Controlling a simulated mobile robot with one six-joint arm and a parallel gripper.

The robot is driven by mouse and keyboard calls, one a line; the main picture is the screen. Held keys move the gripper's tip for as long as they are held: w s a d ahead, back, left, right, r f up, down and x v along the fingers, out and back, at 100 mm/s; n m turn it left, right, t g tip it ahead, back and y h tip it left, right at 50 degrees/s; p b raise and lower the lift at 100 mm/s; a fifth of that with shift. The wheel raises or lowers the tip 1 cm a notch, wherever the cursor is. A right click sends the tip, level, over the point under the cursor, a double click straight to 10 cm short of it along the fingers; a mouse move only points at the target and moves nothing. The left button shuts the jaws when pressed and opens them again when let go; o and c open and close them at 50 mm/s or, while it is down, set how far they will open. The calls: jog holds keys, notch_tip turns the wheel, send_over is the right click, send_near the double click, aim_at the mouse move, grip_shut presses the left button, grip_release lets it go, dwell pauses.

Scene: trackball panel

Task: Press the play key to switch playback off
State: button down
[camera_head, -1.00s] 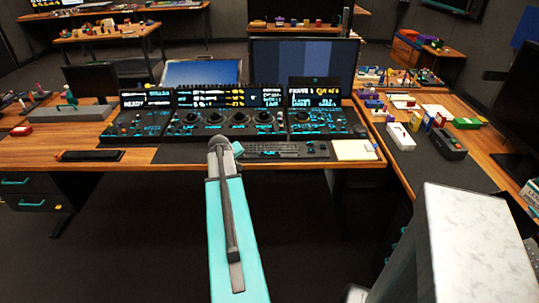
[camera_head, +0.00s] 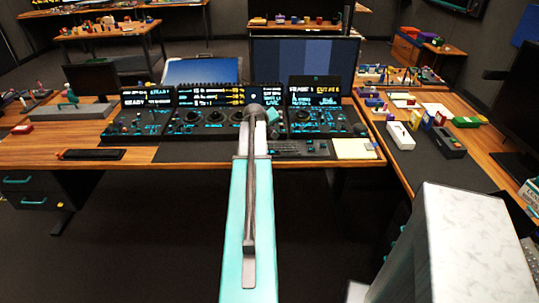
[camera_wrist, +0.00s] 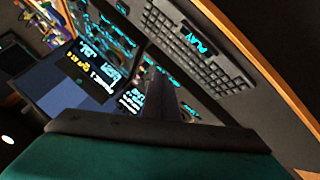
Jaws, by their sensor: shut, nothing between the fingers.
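The trackball panel (camera_head: 200,133) is a dark console with teal-lit controls, several round trackballs and small screens along its back. A teal PLAY label (camera_wrist: 203,46) shows in the wrist view beside the grey keys of a keyboard (camera_wrist: 190,48). The keyboard also shows in the head view (camera_head: 290,151) at the panel's front right. My gripper (camera_wrist: 157,84) is shut and empty; its dark fingers reach over the panel in the wrist view, apart from the PLAY label. In the head view my arm's end covers part of the panel and hides the fingertips. I cannot tell contact.
A white-and-yellow pad (camera_head: 355,149) lies right of the keyboard. A black flat object (camera_head: 90,154) lies on the left of the wooden desk. A large monitor (camera_head: 304,63) stands behind the panel. Small boxes (camera_head: 400,138) stand on the right-hand desk.

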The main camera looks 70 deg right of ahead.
aim_at(270, 153)
jog(key=shift+f, duration=0.1)
jog(key=shift+f+b, duration=2.35)
jog(key=shift+f, duration=1.95)
jog(key=shift+f, duration=0.15)
jog(key=shift+w+f+b, duration=0.15)
jog(key=shift+f+b, duration=0.15)
jog(key=shift+b, duration=0.05)
jog(key=shift+f+b, duration=0.3)
jog(key=shift+f, duration=0.25)
jog(key=shift+r, duration=0.2)
jog(key=shift+r+p, duration=0.5)
jog(key=shift+r, duration=0.3)
